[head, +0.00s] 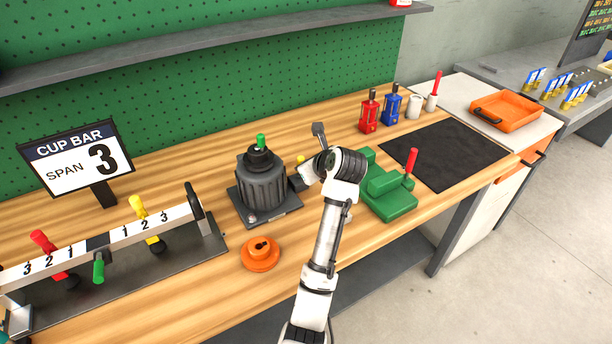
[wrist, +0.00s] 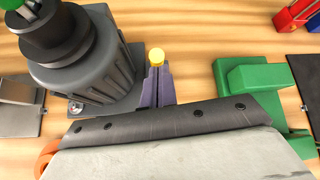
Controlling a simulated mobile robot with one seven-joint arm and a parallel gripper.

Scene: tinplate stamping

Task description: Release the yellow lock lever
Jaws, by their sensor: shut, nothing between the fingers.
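A dark grey ribbed cylinder unit (head: 263,185) with a green-topped knob stands on a square plate. A yellow knob (head: 300,159) shows at its right, partly hidden by my arm; its shaft is hidden. In the wrist view the yellow knob (wrist: 156,55) sits just beyond the tips of my gripper (wrist: 156,72), beside the ribbed unit (wrist: 85,55). The fingers are together and empty. I cannot tell whether they touch the knob. In the head view my gripper (head: 296,183) is right of the unit. Another yellow-handled lever (head: 137,205) is on the cup bar at left.
A green press-like fixture (head: 388,195) with a red handle stands close right of my gripper. An orange disc (head: 260,253) lies in front of the unit. Red (head: 369,112) and blue (head: 391,104) tools stand behind. A dark mat (head: 443,153) at right is clear.

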